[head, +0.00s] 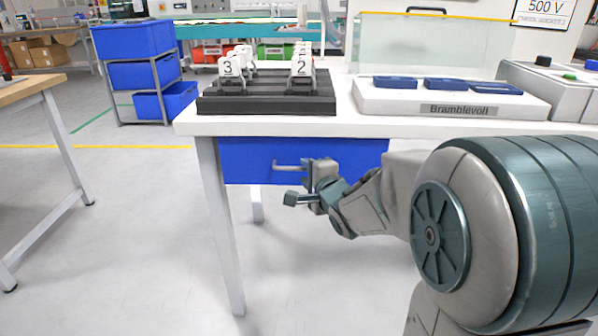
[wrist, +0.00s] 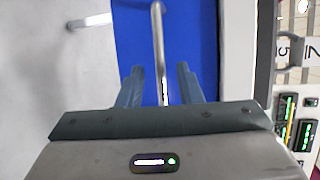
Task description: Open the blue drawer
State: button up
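The blue drawer (head: 245,160) sits under the white tabletop, its front looking flush with the table's edge. Its grey bar handle (head: 287,167) runs sideways across the front. My gripper (head: 300,184) is at the handle's right part, in front of the drawer. In the wrist view, the two fingers of my gripper (wrist: 160,82) are spread apart. The handle (wrist: 159,45) runs between them, with a gap on each side, against the blue drawer front (wrist: 190,40). How deep the handle lies between the fingers is hard to tell.
The white table (head: 420,125) carries a black rack (head: 265,103) with numbered white tags and a white tray (head: 450,104) with blue pieces. A table leg (head: 222,225) stands left of the drawer. Blue bins (head: 135,40) stand further back. The floor before the drawer is clear.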

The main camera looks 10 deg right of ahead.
jog(key=shift+x, duration=0.9)
jog(key=shift+c, duration=0.2)
grip_shut()
jog(key=shift+s+a, duration=0.1)
